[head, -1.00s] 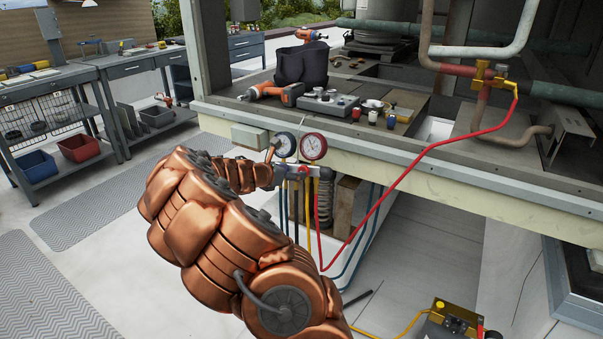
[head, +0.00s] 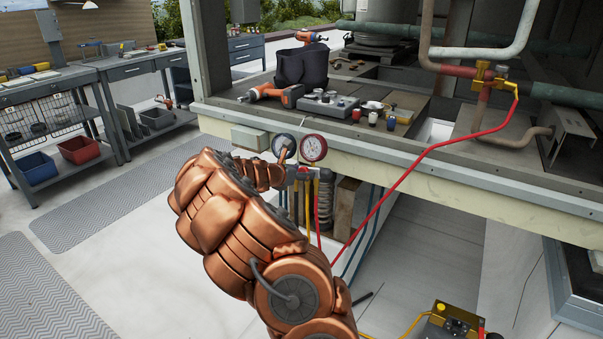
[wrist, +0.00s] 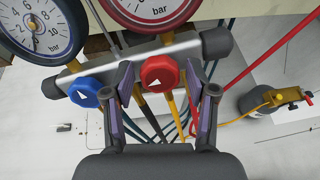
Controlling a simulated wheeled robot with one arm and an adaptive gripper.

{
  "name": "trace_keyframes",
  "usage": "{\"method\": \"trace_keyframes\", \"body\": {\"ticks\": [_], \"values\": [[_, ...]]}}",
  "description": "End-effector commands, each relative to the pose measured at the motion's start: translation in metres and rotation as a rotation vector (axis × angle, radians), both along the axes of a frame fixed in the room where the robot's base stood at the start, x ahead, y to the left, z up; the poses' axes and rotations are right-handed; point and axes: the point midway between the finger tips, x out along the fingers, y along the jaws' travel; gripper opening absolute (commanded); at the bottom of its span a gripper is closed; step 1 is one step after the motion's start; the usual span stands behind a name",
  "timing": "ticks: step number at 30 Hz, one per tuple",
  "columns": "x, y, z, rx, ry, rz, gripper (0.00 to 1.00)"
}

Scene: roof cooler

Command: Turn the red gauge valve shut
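The red gauge valve (wrist: 159,72) is a round red knob with a white arrow, on the front of a grey manifold (wrist: 138,58). In the wrist view my gripper (wrist: 158,80) is open, with one finger on each side of the red knob. Gaps show between the knob and both fingers. The blue knob (wrist: 84,92) is just left of the left finger. The red gauge (head: 313,148) and blue gauge (head: 284,144) stand above the manifold. In the head view my arm covers most of the manifold, and my gripper is hard to make out.
Yellow and blue hoses hang below the knobs. A ledge (head: 430,176) with a drill (head: 275,93) lies behind. A device with a yellow cap (head: 447,322) sits lower right.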

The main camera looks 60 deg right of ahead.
Motion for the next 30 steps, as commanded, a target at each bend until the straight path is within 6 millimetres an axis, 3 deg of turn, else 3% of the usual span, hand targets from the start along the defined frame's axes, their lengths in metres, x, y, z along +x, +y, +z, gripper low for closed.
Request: {"method": "trace_keyframes", "body": {"ticks": [2,13,23,30], "values": [[0.0001,0.0001,-0.0001,0.000,0.000,0.000,0.45],[-0.0008,-0.0044,-0.0008,0.001,-0.001,-0.003,0.08],[-0.0003,0.0003,-0.0020,-0.002,-0.052,-0.019,0.08],[-0.0005,0.0008,-0.0051,-0.006,-0.197,-0.070,0.08]]}}
